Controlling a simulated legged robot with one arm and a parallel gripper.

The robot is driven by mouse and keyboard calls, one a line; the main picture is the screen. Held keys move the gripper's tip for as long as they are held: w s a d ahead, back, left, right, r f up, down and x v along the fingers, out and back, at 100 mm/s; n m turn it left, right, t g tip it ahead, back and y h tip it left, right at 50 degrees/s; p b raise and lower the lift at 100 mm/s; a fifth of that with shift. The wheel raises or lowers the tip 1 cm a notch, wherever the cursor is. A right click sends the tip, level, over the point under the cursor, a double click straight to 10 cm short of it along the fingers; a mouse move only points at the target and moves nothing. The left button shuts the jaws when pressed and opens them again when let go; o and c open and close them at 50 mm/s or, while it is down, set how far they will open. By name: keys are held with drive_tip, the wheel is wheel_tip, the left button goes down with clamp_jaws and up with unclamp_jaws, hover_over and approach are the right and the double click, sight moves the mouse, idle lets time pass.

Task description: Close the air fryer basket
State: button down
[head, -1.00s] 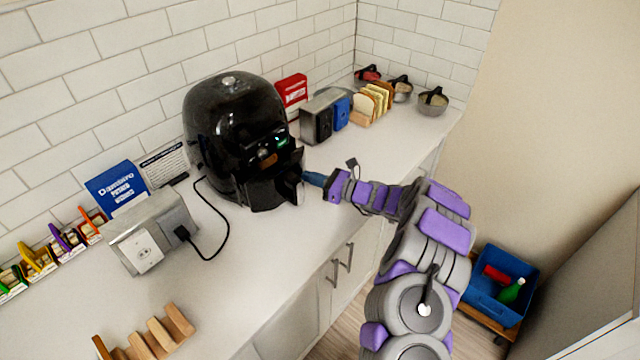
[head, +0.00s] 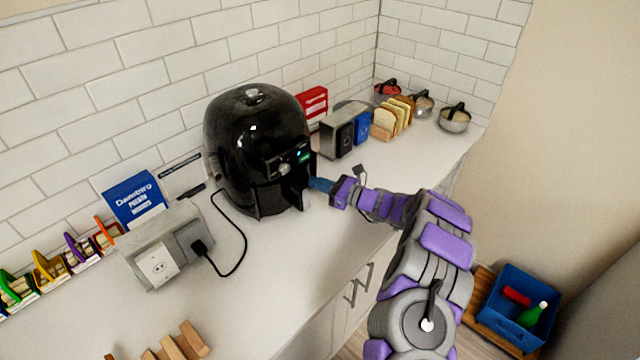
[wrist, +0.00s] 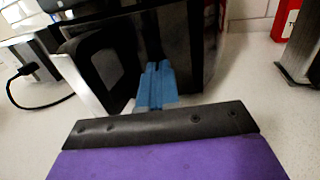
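The black air fryer (head: 250,130) stands on the white counter against the tiled wall. Its basket (head: 268,200) is at the lower front and looks nearly flush with the body; I cannot tell if it is fully seated. The basket handle (head: 296,190) sticks out at the front and shows as a dark loop in the wrist view (wrist: 92,66). My gripper (head: 314,185) is at the basket's front, right of the handle. In the wrist view its blue fingers (wrist: 156,72) are together with nothing between them, against or very close to the dark front face.
A grey outlet box (head: 165,245) with a black cord stands left of the fryer. A toaster (head: 345,130), bread slices (head: 392,118) and metal bowls (head: 454,118) stand to the right. A wooden rack (head: 180,345) is at the front left. The counter between is clear.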

drive_tip(key=shift+a, duration=0.2)
drive_tip(key=shift+s+d, duration=0.25)
drive_tip(key=shift+d, duration=0.2)
drive_tip(key=p+v, duration=0.1)
drive_tip(key=v, duration=0.3)
drive_tip(key=p+v, duration=0.1)
drive_tip(key=v, duration=0.7)
drive_tip(key=shift+w+d+p, duration=0.25)
drive_tip(key=shift+d+p, duration=0.15)
drive_tip(key=shift+s+d+f, duration=0.1)
drive_tip(key=shift+s+d, duration=0.05)
drive_tip(key=shift+s, duration=0.15)
